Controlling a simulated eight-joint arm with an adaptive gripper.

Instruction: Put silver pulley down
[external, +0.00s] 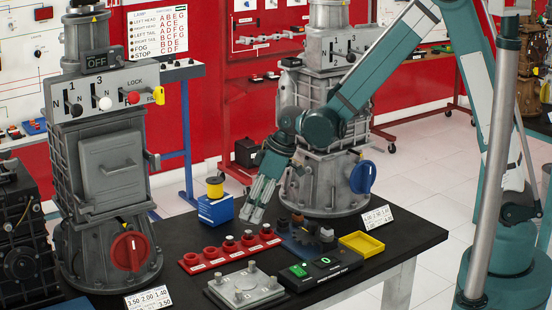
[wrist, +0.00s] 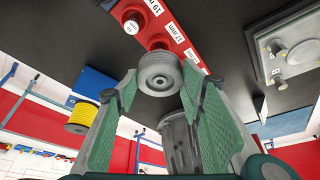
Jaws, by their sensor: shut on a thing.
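My gripper (external: 255,208) hangs over the dark table, behind the red socket rack. In the wrist view its green-padded fingers (wrist: 158,88) are shut on the silver pulley (wrist: 158,72), a round grey grooved wheel at the fingertips. The red rack (wrist: 172,22), with labels such as 19 mm and 17 mm, lies just beyond the pulley in that view; I cannot tell whether they touch. In the external view the rack (external: 226,250) lies along the table with several round sockets. The pulley cannot be made out clearly there.
A blue box (external: 216,210) with a yellow spool (external: 215,189) stands left of my gripper. A metal plate with pegs (external: 245,288) lies in front of the rack. A yellow tray (external: 362,244) and a green-buttoned box (external: 318,271) are to the right. Large grey engine units flank the workspace.

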